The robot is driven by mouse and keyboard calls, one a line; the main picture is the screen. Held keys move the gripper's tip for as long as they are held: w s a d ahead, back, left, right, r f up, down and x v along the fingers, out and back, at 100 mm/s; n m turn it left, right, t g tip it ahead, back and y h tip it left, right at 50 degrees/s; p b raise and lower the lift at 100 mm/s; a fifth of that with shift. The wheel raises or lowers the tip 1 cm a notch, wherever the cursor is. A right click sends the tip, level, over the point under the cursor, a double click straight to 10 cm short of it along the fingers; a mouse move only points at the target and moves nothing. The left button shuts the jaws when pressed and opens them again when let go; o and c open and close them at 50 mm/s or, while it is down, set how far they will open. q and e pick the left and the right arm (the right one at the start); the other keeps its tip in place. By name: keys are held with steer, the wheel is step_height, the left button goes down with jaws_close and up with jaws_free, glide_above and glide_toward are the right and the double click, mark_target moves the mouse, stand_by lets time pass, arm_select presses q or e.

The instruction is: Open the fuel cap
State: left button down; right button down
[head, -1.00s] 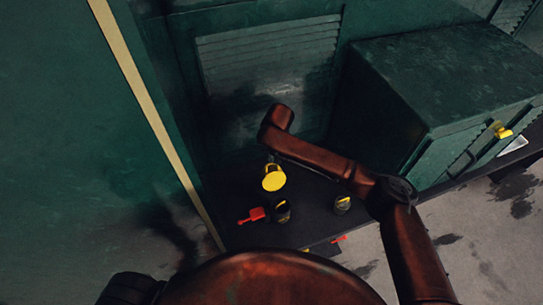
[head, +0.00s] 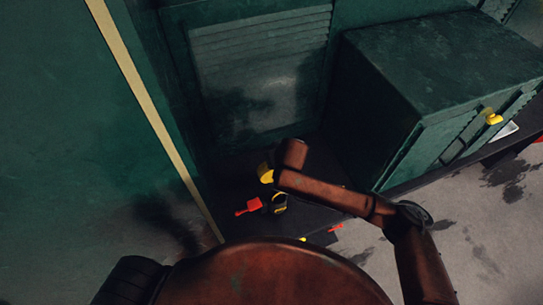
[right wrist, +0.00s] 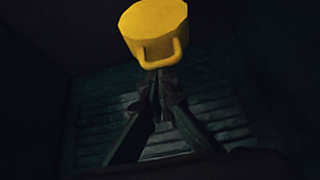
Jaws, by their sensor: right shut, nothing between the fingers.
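A yellow cap (right wrist: 152,22) with a loop handle (right wrist: 160,52) fills the top middle of the right wrist view. My right gripper (right wrist: 158,82) is shut and empty, its fingertips just below the handle; I cannot tell whether they touch it. In the head view a yellow round piece (head: 266,172), which looks like the same cap, shows beside the end of my right arm, partly hidden by it. The right gripper itself is hidden there. What the cap sits on is not visible. My left gripper is not in view.
On the dark ledge are a red scoop-like piece (head: 252,206) and a black cup with yellow (head: 279,203). A green box (head: 440,75) with a yellow piece (head: 490,117) stands at right. A green wall with a yellow strip (head: 140,85) closes the left.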

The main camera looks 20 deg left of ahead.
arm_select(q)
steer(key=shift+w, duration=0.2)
